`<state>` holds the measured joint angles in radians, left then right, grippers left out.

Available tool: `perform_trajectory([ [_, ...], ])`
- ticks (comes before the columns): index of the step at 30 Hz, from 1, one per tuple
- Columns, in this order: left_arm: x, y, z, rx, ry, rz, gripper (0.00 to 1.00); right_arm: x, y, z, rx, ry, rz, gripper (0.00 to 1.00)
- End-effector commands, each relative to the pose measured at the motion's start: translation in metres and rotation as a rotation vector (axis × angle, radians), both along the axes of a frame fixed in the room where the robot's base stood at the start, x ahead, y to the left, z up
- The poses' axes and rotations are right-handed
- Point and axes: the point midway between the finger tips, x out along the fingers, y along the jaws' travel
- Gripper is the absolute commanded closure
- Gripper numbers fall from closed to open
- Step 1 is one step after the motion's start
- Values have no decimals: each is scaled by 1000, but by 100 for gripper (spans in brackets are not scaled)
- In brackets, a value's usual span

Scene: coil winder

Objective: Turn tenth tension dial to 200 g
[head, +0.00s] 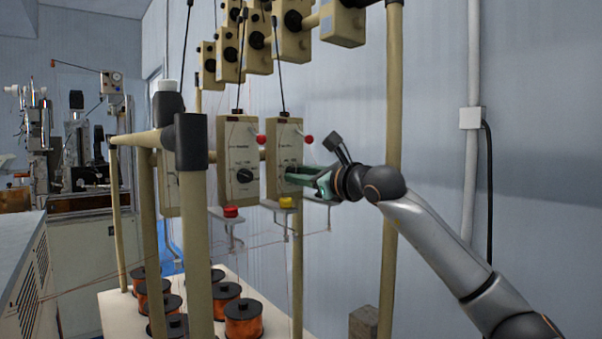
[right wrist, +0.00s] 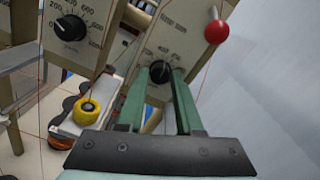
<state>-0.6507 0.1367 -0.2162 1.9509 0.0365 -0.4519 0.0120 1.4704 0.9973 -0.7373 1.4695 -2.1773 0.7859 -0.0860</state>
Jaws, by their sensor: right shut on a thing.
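The tension box (head: 285,140) at the right end of the lower row is beige, with a red ball (head: 308,139) beside its top right. My right gripper (head: 290,172) reaches it from the right. The right wrist view shows the green fingers (right wrist: 161,76) on both sides of the black tension dial (right wrist: 160,70), shut on it. A printed scale (right wrist: 165,50) lies around the dial, partly hidden by the fingers. I cannot read the pointer's exact setting. In the head view the gripper covers much of the dial. My left gripper is in neither view.
A similar box (head: 238,160) with its own dial (head: 243,175) stands just left. Beige posts (head: 392,150), thin wires and copper spools (head: 243,318) surround the boxes. Open space lies right of the rack.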

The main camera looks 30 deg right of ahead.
Motion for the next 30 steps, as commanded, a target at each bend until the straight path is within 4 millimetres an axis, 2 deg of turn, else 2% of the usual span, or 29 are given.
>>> perform_trajectory([
  [18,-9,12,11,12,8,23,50,0,-1,2,-581,-45,0,100],
  [30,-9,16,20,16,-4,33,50,0,-1,2,-871,-69,2,100],
])
